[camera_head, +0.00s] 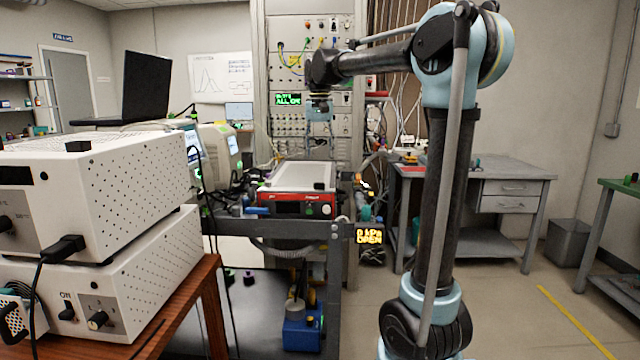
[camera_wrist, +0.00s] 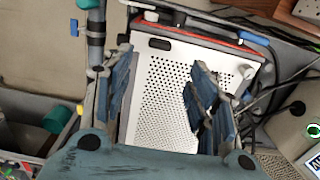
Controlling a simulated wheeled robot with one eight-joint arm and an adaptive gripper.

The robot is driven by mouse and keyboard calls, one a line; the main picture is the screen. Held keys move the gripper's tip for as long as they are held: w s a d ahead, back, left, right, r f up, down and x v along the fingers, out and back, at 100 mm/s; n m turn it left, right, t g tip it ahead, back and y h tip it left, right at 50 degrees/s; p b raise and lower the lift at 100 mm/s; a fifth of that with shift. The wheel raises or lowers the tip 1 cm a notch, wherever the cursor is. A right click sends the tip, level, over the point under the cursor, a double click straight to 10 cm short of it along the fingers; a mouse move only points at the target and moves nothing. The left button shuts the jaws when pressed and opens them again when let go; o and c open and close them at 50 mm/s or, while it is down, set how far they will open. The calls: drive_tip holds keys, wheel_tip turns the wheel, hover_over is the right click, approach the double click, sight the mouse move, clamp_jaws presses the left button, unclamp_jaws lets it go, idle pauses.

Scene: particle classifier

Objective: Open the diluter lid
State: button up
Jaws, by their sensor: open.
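A red-fronted box (camera_head: 310,208) with a white lid (camera_head: 302,177) sits on the cart in the middle of the head view. I take it for the diluter, though its label is too small to read. The lid looks flat and closed. In the wrist view the white perforated lid (camera_wrist: 160,90) lies below my gripper (camera_wrist: 158,88), with a short black handle (camera_wrist: 159,44) near its red-edged side. My gripper is open and empty, its two blue fingers apart over the lid. In the head view my gripper (camera_head: 320,152) hangs above the lid, pointing down.
White perforated instruments (camera_head: 125,255) stand on a wooden table (camera_head: 205,300) at the left. A rack of panels (camera_head: 306,60) stands behind the box. Cables (camera_wrist: 285,90) run beside the box.

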wheel_tip(320, 180, down, 11)
drive_tip(key=shift+r, duration=0.1)
idle(0.3)
drive_tip(key=shift+c, duration=0.3)
clamp_jaws()
